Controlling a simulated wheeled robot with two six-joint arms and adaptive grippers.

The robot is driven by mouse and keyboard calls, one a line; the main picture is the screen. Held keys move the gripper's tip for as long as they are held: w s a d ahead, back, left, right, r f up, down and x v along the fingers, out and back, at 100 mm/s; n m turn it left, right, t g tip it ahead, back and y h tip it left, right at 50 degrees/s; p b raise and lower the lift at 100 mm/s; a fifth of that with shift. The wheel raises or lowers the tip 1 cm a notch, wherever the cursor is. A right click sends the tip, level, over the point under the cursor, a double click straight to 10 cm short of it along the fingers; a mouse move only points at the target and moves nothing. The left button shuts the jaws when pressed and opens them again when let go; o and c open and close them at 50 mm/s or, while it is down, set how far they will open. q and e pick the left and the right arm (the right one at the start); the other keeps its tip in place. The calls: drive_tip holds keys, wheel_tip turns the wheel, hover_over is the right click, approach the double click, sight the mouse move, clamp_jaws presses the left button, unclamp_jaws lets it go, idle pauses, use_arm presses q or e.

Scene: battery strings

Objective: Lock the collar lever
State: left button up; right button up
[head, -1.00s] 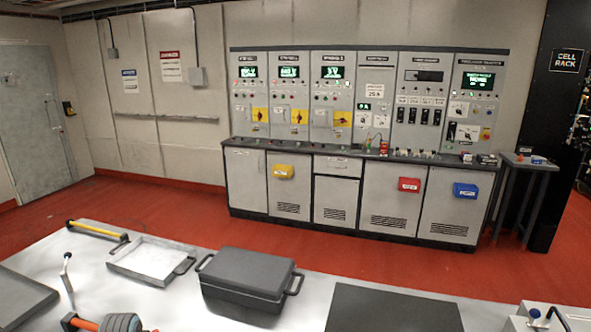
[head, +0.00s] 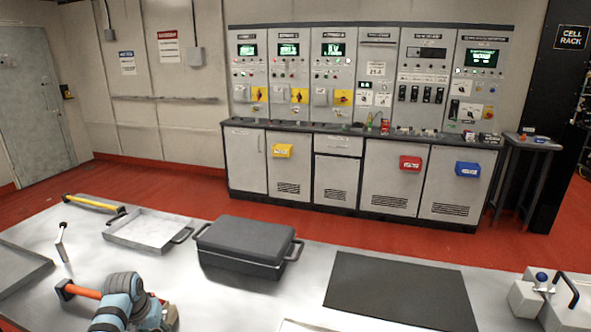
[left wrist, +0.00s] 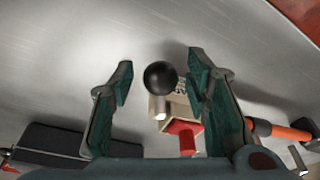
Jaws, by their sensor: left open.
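In the left wrist view, a lever with a round black knob (left wrist: 160,77) on a short silver stem rises from a pale block (left wrist: 181,111) with a red part (left wrist: 186,136). It appears to be the collar lever. My left gripper (left wrist: 158,67) is open, with one finger on each side of the knob and visible gaps beside it. In the head view my left arm comes in at the bottom left and hides the gripper's fingers and the knob. A bit of red and pale fixture (head: 170,314) shows beside the arm. My right gripper is not in view.
An orange-handled tool (head: 82,292) lies close to my left arm. A black lidded case (head: 248,243), a shallow tray (head: 150,231) and a dark mat (head: 398,290) are on the metal table. A grey block with a black handle (head: 565,283) stands at the right.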

use_arm(q)
drive_tip(key=shift+r, duration=0.1)
clamp_jaws()
drive_tip(key=shift+w+d+n+p, duration=0.1)
drive_tip(key=shift+d+n+p, duration=0.3)
drive_tip(key=shift+n, duration=0.2)
drive_tip(key=shift+w+d+n+y, duration=0.15)
drive_tip(key=shift+d+n+y, duration=0.15)
drive_tip(key=shift+d+n, duration=0.25)
drive_tip(key=shift+w+d+n+y+b, duration=0.35)
drive_tip(key=shift+d+n, duration=0.4)
drive_tip(key=shift+n, duration=0.6)
drive_tip(key=shift+w, duration=0.1)
